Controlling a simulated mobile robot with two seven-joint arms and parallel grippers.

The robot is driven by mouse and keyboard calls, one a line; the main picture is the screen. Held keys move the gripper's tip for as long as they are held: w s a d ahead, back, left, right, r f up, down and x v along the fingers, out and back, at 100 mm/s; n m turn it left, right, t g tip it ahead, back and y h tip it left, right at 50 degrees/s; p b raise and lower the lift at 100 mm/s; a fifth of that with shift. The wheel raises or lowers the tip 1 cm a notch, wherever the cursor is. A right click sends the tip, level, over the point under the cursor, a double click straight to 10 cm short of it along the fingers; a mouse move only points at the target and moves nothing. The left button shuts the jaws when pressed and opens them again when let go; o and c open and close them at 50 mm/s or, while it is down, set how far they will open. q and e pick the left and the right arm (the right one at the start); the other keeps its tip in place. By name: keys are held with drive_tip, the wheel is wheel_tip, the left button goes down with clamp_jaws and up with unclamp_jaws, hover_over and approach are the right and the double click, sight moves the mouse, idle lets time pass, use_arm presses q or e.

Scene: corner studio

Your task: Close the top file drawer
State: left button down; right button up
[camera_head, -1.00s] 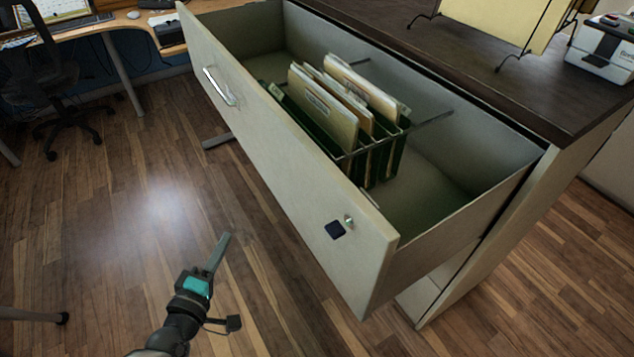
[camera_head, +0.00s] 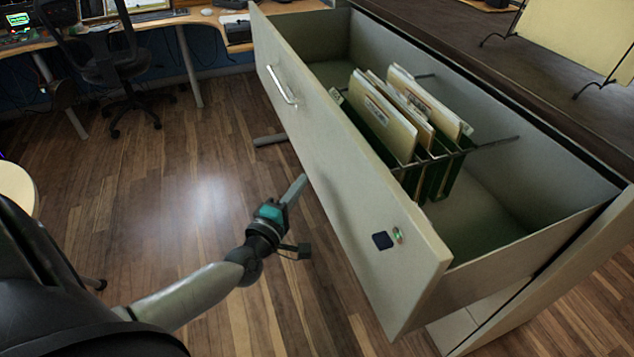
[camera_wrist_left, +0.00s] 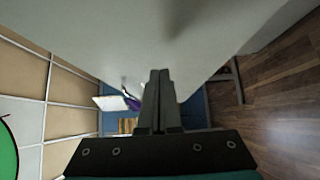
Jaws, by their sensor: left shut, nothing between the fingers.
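The top file drawer (camera_head: 345,190) is pulled far out of its cabinet, its pale front facing left and toward me. A silver bar handle (camera_head: 280,86) sits at the far part of the front, and a small lock (camera_head: 397,235) at the near part. Several hanging folders (camera_head: 405,125) stand inside on a wire rack. My left gripper (camera_head: 297,188) is shut and empty, just left of the drawer front; whether it touches cannot be told. In the left wrist view, the shut fingers (camera_wrist_left: 158,95) lie before the pale drawer front (camera_wrist_left: 160,35). My right gripper is out of view.
The dark cabinet top (camera_head: 540,75) lies at the right, with a yellow panel (camera_head: 575,35) on a wire stand. A desk (camera_head: 190,45) and black chair (camera_head: 115,70) stand at the back left. The wooden floor left of the drawer is mostly clear.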

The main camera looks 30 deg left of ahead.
sight(325, 170)
use_arm(q)
drive_tip(key=shift+w+d, duration=0.65)
drive_tip(key=shift+w, duration=0.2)
drive_tip(key=shift+w+d, duration=0.6)
drive_tip(key=shift+w, duration=0.2)
drive_tip(key=shift+w+d, duration=0.1)
